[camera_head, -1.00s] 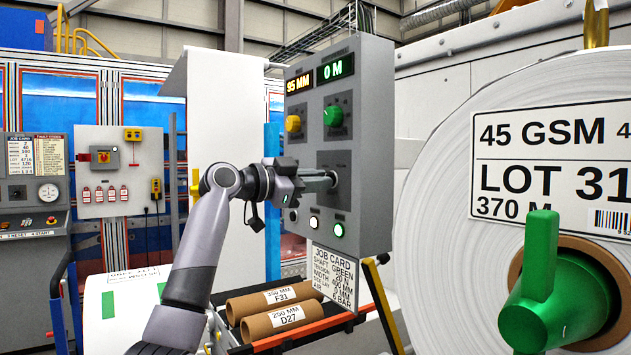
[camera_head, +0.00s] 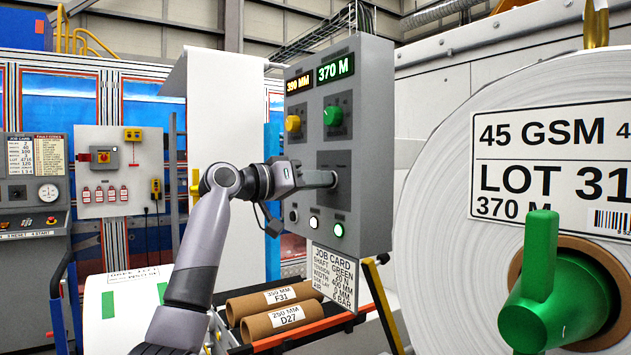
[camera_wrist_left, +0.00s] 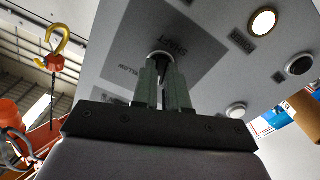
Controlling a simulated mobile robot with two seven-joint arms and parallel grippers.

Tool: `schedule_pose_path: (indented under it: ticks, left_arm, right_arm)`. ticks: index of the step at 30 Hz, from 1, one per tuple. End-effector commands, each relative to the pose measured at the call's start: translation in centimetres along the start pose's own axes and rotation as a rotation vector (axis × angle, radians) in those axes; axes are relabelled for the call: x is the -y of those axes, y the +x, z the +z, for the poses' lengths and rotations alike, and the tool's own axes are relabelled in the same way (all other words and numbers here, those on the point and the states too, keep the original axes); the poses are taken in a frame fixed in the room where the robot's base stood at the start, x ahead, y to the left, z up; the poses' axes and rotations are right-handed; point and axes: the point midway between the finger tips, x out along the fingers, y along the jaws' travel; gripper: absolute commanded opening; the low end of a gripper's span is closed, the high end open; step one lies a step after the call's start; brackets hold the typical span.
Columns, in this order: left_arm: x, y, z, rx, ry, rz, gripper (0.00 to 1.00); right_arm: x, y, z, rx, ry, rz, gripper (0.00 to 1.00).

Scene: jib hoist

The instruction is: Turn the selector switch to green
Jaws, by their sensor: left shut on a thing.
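A grey control panel (camera_head: 371,150) hangs in the middle of the head view. The selector switch sits on its darker lower plate, marked SHAFT in the left wrist view (camera_wrist_left: 190,38). My left gripper (camera_head: 331,179) is shut on the switch handle, its fingers pointing at the panel face. In the left wrist view the two fingers (camera_wrist_left: 163,88) close around the handle, which they mostly hide, so I cannot tell its exact setting. A job card (camera_head: 333,278) below the panel reads SHAFT GREEN. My right gripper is not in view.
Above the switch are a yellow knob (camera_head: 293,124), a green knob (camera_head: 333,116) and displays reading 390 MM and 370 M. Round buttons (camera_head: 314,223) line the panel's lower edge. A large paper roll (camera_head: 440,230) with a green shaft (camera_head: 545,310) stands close on the right.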

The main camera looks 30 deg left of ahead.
Motion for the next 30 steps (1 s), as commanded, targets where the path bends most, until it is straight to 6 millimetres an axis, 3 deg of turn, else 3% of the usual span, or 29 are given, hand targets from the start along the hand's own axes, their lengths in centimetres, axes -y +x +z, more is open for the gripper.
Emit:
schedule_pose_path:
  ticks: [15, 30]
  left_arm:
    - [-0.13, -0.03, -0.30, -0.008, -0.357, 0.003, 0.00]
    - [-0.12, -0.06, -0.34, -0.010, -0.434, 0.004, 0.00]
  right_arm:
    - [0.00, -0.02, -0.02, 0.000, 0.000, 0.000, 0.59]
    - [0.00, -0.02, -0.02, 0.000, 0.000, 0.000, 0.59]
